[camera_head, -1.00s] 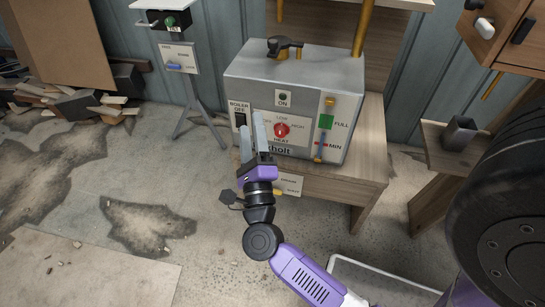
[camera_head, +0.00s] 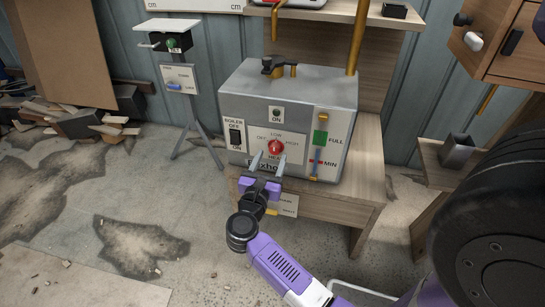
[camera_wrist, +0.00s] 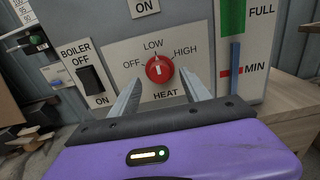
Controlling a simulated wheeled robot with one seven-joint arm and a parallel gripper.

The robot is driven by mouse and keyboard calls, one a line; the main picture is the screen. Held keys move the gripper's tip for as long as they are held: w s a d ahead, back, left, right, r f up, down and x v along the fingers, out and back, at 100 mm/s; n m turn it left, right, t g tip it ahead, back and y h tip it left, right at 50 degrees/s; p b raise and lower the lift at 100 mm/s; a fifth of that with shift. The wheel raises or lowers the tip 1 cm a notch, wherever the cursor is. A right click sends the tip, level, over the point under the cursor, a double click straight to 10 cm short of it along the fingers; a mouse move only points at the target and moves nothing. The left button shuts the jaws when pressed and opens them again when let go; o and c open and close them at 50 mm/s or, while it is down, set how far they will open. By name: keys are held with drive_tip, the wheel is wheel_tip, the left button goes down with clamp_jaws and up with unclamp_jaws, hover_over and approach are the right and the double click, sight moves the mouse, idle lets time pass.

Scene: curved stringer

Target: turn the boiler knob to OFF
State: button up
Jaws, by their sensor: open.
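The boiler (camera_head: 245,90) is a grey metal box with a white control panel. Its round red knob (camera_head: 275,147) has labels OFF at left, LOW on top, HIGH at right and HEAT below. In the wrist view the knob (camera_wrist: 159,69) has a white mark that points roughly up, toward LOW. My gripper (camera_head: 269,162) is open and empty, just below and in front of the knob. In the wrist view its two fingers point at the panel, one on each side of the knob. I cannot tell whether either fingertip touches the panel.
A black BOILER OFF/ON rocker switch (camera_wrist: 91,84) is left of the knob. A green and blue FULL/MIN gauge (camera_head: 319,150) is at right. The boiler stands on a wooden bench (camera_head: 365,165). A small control stand (camera_head: 180,85) is at left. The floor in front is mostly clear.

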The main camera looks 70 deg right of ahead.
drive_tip(key=shift+w+d, duration=0.1)
drive_tip(key=shift+d, duration=1)
clamp_jaws()
